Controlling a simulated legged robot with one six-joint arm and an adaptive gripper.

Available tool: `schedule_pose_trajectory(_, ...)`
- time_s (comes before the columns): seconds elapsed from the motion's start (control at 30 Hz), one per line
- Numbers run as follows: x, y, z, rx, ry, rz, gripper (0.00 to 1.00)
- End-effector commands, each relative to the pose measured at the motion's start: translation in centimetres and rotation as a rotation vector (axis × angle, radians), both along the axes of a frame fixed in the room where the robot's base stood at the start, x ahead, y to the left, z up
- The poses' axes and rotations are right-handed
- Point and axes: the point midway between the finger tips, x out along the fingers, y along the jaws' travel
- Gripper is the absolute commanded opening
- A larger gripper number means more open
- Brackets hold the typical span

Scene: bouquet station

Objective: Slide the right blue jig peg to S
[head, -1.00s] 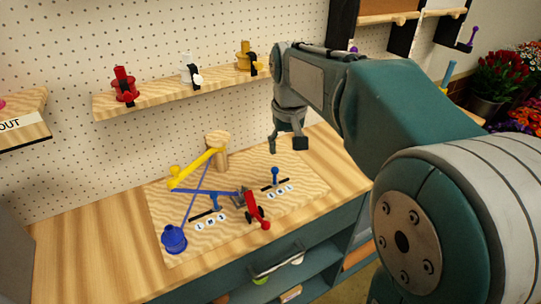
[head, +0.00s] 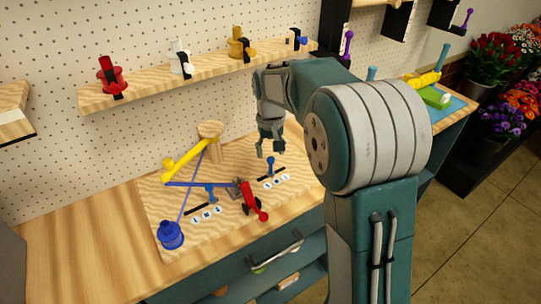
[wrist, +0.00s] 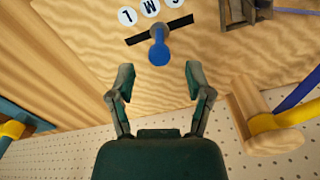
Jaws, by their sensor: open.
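The right blue jig peg (head: 270,166) stands upright in a dark slot on the wooden jig board (head: 225,225). In the wrist view, the peg (wrist: 159,48) is near the middle of its slot, beside the M disc (wrist: 150,7). The L disc (wrist: 127,16) is toward the slot's left end in that view; the S disc is not readable there. My gripper (head: 271,148) is open and empty, above and behind the peg in the head view. In the wrist view, the peg's round top lies ahead of the gap between my fingertips (wrist: 159,80), apart from both.
A red-handled clamp (head: 252,200) and the left blue peg (head: 211,194) stand left of the right peg. A wooden post (head: 210,140) with a yellow arm (head: 185,160) rises at the back. A blue spool (head: 171,235) sits front left. The left bench top is clear.

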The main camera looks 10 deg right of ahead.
Motion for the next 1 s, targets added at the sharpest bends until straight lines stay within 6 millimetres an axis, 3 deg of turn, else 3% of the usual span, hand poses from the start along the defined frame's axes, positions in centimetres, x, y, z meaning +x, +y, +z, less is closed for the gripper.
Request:
schedule_pose_trajectory(0.2,0.0,0.0,-2.0,0.0,0.001,0.0,0.65)
schedule_pose_trajectory(0.47,0.0,0.0,-2.2,0.0,0.0,0.0,0.65)
schedule_pose_trajectory(0.5,0.0,0.0,-2.2,0.0,0.0,0.0,0.56)
schedule_pose_trajectory(0.63,0.0,0.0,-2.1,0.0,0.0,0.0,0.0)
schedule_pose_trajectory(0.87,0.0,0.1,-2.2,0.0,0.001,0.001,0.0)
schedule_pose_trajectory(1.0,-0.5,1.7,-2.2,0.0,0.001,0.004,0.0)
